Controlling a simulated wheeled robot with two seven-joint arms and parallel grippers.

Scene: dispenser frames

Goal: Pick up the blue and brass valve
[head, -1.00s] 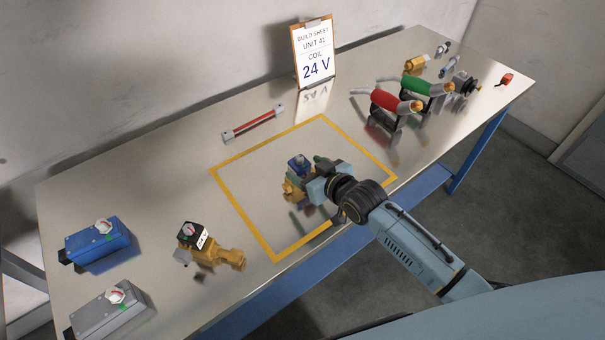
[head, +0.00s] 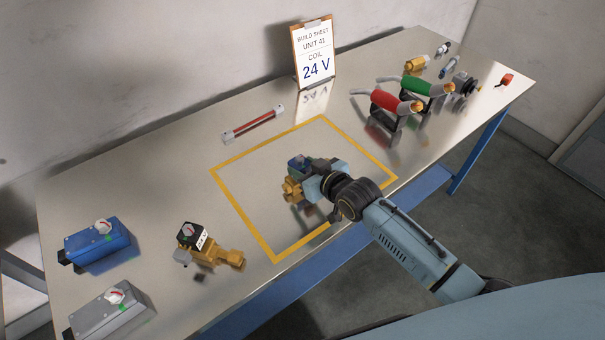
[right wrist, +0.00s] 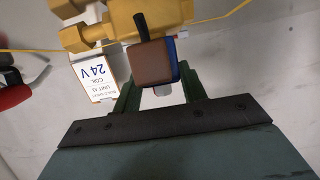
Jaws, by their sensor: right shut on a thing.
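The blue and brass valve (head: 292,188) is inside the yellow outlined square on the table, its blue coil on top of its brass body. My right gripper (head: 312,181) reaches it from the right and is shut on it. In the right wrist view the two green fingers (right wrist: 158,92) stand on either side of the coil block, which shows a brown face and a blue side. The brass body (right wrist: 115,25) is beyond it. I cannot tell whether the valve is clear of the table. My left gripper is not in view.
A brass valve with a black coil (head: 212,250) stands left of the square. Blue (head: 97,247) and grey (head: 112,311) boxes are at the left end.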

